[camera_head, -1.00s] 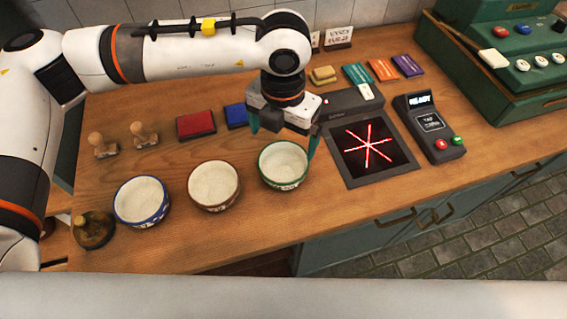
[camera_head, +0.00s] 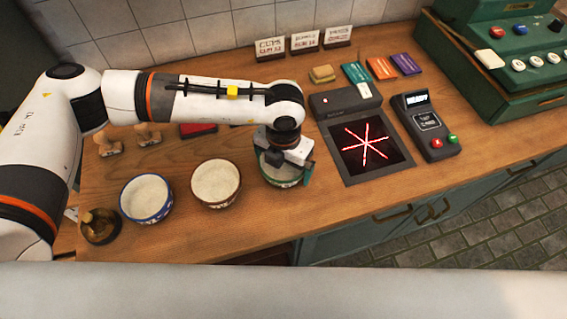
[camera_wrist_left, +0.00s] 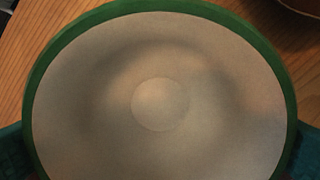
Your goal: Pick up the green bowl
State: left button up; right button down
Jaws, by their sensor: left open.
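In the left wrist view the bowl (camera_wrist_left: 160,60) fills the picture. The teal fingers of the left gripper (camera_wrist_left: 160,150) show at both sides, spread apart, one outside each side of the rim. My right gripper is not in view.
A brown-rimmed bowl (camera_head: 215,203) and a blue-rimmed bowl (camera_head: 146,219) stand to the left. A scanner pad with a red star (camera_head: 366,183) and a card terminal (camera_head: 425,125) lie to the right. Wooden stamps (camera_head: 148,134) and a red ink pad (camera_head: 197,129) are behind.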

pick_arm(q)
jog(key=shift+c, duration=0.2)
jog(key=c, duration=0.7)
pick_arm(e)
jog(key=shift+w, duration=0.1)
pick_arm(q)
jog(key=shift+r, duration=0.1)
